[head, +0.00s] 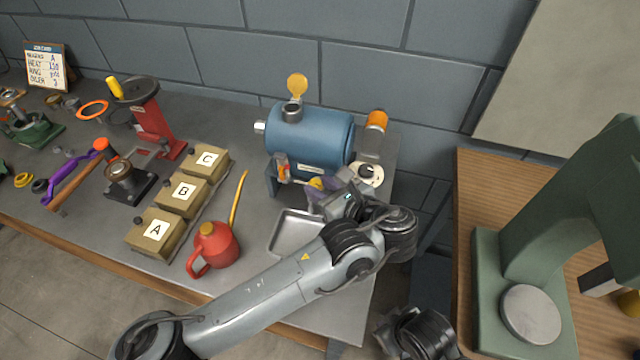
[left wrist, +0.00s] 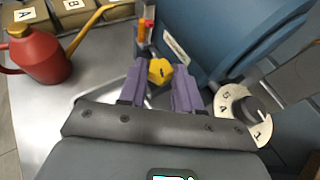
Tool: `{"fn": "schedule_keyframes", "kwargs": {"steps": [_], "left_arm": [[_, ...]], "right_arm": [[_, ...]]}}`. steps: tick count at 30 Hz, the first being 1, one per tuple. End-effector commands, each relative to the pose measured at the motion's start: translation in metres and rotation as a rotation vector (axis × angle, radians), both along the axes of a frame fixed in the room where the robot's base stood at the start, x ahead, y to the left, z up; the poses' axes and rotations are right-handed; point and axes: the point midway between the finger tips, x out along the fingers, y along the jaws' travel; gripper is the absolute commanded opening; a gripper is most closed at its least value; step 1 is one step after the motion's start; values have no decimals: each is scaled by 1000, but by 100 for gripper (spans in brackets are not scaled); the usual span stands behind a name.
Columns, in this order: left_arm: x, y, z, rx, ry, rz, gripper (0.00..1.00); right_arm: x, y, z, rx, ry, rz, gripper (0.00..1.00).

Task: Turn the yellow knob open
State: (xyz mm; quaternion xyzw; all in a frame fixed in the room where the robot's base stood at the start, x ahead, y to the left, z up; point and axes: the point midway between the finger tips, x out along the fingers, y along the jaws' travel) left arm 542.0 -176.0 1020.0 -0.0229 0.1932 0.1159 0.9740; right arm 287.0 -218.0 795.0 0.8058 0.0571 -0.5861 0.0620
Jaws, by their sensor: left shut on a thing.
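The yellow knob (left wrist: 160,71) sits at the front lower side of the blue tank (head: 310,135), which also fills the top right of the left wrist view (left wrist: 235,35). My left gripper (left wrist: 160,82) has its two purple fingers on either side of the knob and is shut on it. In the head view, the left gripper (head: 320,188) is below the tank, and its fingers partly hide the knob. A dark part of my right arm shows at the bottom edge of the head view; its fingers are not visible.
A metal tray (head: 283,243) lies below the tank. A round numbered dial (head: 369,175) is right of my gripper. A red oil can (head: 213,247) and boxes A (head: 153,232), B and C stand left. A small orange-and-red fitting (left wrist: 146,30) is close beside the knob.

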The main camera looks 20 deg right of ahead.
Motion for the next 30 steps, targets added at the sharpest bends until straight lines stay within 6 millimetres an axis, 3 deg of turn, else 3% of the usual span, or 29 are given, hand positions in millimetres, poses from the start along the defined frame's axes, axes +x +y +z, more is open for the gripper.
{"fn": "schedule_keyframes", "kwargs": {"steps": [12,29,30], "left_arm": [[2,-5,1,-1,2,195,3],[2,-5,-1,-2,3,220,3],[2,-5,-1,-2,3,220,39]], "right_arm": [[0,0,17,0,0,0,0],[0,0,18,0,1,1,0],[0,0,18,0,1,1,0]]}}
